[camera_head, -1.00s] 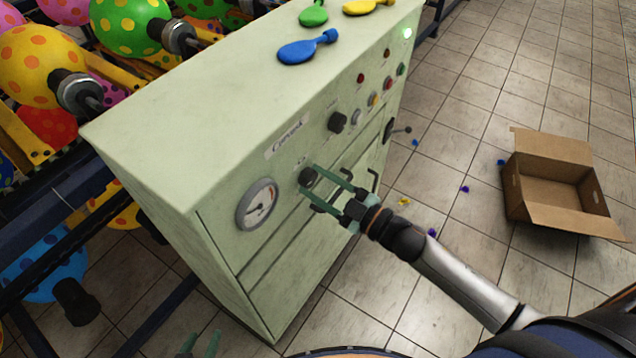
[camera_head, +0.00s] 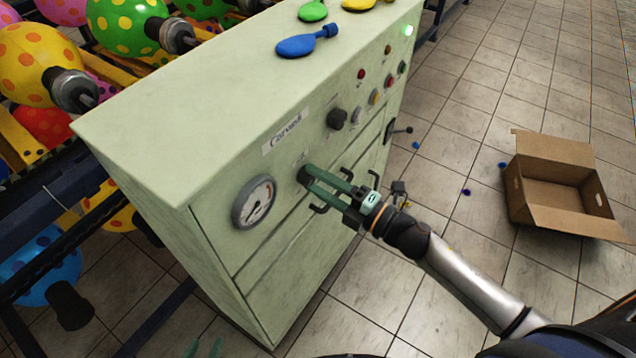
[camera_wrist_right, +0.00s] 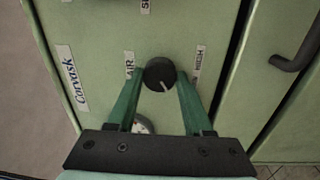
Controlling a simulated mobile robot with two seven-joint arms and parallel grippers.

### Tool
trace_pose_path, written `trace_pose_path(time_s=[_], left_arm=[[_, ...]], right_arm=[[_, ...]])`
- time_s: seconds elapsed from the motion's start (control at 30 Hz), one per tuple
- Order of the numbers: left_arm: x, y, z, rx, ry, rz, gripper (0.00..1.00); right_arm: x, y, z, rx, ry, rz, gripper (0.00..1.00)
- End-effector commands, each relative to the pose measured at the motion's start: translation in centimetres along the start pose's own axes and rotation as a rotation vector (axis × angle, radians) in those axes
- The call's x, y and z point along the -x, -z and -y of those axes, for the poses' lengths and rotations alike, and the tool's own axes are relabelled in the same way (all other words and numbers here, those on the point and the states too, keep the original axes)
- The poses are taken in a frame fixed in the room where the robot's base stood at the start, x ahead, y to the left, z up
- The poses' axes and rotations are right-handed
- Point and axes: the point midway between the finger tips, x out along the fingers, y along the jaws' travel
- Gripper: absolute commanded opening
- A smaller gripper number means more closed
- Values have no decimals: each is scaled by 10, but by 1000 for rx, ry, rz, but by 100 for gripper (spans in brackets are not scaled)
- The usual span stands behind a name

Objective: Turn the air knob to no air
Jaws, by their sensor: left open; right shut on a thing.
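The air knob (camera_head: 304,175) is a small black round knob on the front of the pale green cabinet (camera_head: 240,270), above and right of the round gauge (camera_head: 254,202). In the right wrist view the knob (camera_wrist_right: 158,70) sits between the green fingertips, beside an "AIR" label (camera_wrist_right: 129,65); its white mark points down and slightly right. My right gripper (camera_head: 312,178) is shut on this knob. Only the green fingertips of my left gripper (camera_head: 204,349) show at the bottom edge, apart and empty, away from the cabinet front.
A second black knob (camera_head: 337,118) and several coloured buttons are farther along the panel. Black drawer handles (camera_wrist_right: 297,55) stick out close to my right gripper. Deflated balloons (camera_head: 307,42) lie on the cabinet top. An open cardboard box (camera_head: 555,190) stands on the tiled floor at right.

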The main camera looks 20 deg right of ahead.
Motion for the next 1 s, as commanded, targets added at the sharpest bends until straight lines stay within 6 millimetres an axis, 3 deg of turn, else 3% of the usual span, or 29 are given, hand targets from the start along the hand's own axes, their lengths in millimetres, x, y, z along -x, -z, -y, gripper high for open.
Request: trace_pose_path(time_s=[0.4,0.97,1.0], left_arm=[[-6,7,-6,-4,-16,-16,50],[-7,7,-5,-6,-14,-15,50],[-7,6,-5,-6,-14,-15,50]], right_arm=[[0,0,1,197,-1,-13,0],[0,0,0,228,0,-15,0],[0,0,0,228,0,-15,53]])
